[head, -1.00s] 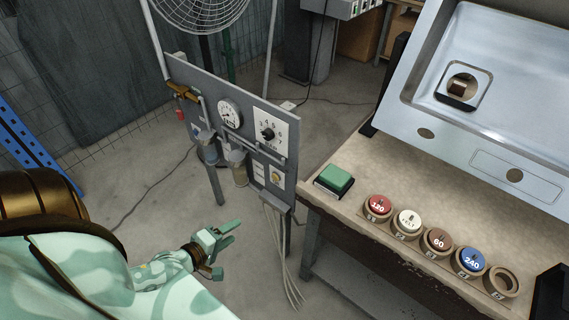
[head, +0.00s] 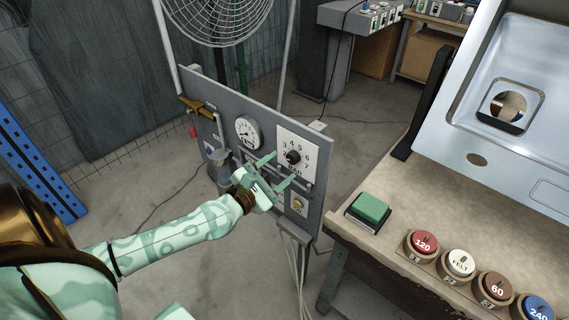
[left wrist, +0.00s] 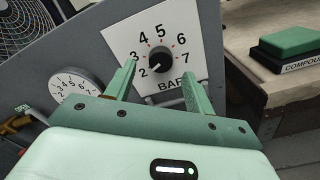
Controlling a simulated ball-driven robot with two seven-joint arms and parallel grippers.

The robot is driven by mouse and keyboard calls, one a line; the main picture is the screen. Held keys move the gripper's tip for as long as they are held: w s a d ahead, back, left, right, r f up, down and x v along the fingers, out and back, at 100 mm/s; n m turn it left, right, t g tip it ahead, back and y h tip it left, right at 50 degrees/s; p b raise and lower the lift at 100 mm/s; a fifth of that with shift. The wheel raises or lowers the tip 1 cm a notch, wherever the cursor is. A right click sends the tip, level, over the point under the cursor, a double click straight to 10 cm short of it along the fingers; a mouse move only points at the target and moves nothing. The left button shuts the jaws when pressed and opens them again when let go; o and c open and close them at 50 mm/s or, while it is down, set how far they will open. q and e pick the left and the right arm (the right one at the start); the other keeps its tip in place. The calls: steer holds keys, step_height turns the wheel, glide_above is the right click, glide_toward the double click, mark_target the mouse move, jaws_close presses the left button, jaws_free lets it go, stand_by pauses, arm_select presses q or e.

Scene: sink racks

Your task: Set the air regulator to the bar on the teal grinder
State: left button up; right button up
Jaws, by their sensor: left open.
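The air regulator is a black knob (head: 293,157) on a white dial plate (head: 312,146) marked 2 to 7 and BAR. In the left wrist view the knob (left wrist: 161,60) has a white pointer line toward the lower left, near the 2. My left gripper (head: 279,171) is open and empty, just in front of the plate and below the knob. In the left wrist view its fingers (left wrist: 157,88) stand on either side below the knob, apart from it. The teal grinder and its bar label cannot be made out. My right gripper is not in view.
A round gauge (head: 248,133) sits left of the dial on the grey panel (head: 200,92). A workbench at right holds a green block (head: 369,209) and several labelled discs (head: 423,243). A fan (head: 214,18) stands behind. Floor left of the panel is clear.

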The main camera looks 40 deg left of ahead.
mark_target(293, 158)
arm_select(q)
steer(key=shift+w+d, duration=0.1)
steer(key=shift+w, duration=1.3)
steer(key=c, duration=1)
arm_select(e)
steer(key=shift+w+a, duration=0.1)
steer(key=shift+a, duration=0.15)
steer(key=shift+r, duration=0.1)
